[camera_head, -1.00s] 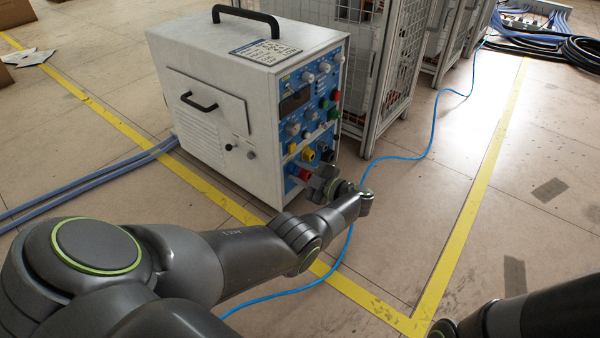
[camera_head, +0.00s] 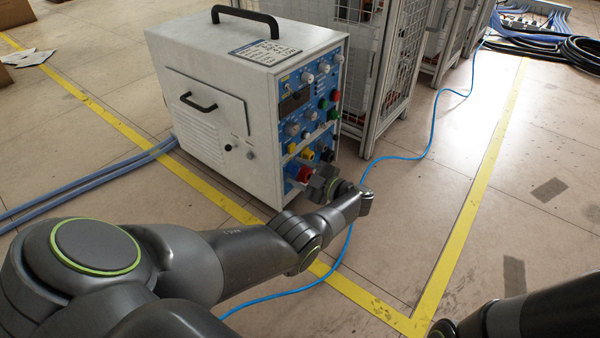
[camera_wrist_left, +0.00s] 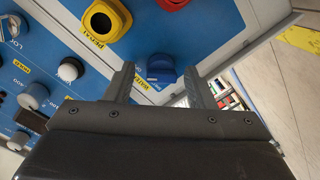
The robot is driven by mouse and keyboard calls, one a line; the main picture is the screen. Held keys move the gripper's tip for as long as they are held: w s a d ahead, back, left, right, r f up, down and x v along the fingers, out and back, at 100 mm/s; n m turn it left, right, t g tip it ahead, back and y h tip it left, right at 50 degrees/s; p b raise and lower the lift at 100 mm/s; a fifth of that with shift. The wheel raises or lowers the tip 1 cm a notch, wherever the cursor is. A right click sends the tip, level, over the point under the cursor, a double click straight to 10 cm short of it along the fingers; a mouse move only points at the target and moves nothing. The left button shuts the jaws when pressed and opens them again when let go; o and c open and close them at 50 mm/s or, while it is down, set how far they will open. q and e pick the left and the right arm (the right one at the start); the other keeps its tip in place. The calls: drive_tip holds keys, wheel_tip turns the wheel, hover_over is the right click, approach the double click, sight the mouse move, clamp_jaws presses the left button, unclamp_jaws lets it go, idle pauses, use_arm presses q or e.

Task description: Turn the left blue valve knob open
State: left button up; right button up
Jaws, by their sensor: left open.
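The blue valve knob (camera_wrist_left: 161,68) shows in the left wrist view, on the lower edge of the blue panel beside a yellow label. My left gripper (camera_wrist_left: 159,78) is open, with one finger on each side of the knob. Whether the fingers touch it cannot be told. In the head view my left gripper (camera_head: 322,184) is at the lower front of the white heater cabinet (camera_head: 220,130), and it hides the blue knob there. My right gripper is out of view; only part of my right arm shows at the lower right.
A blue cable (camera_head: 432,130) runs on the floor beside the cabinet. Wire-mesh cages (camera_head: 385,75) stand behind it.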

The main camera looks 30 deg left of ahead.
use_arm(q)
drive_tip(key=s+d+r+b, duration=0.1)
drive_tip(key=d+b, duration=0.1)
drive_tip(key=d, duration=1.5)
drive_tip(key=shift+s+d+r, duration=0.15)
drive_tip(key=shift+d, duration=0.05)
drive_tip(key=shift+a, duration=0.1)
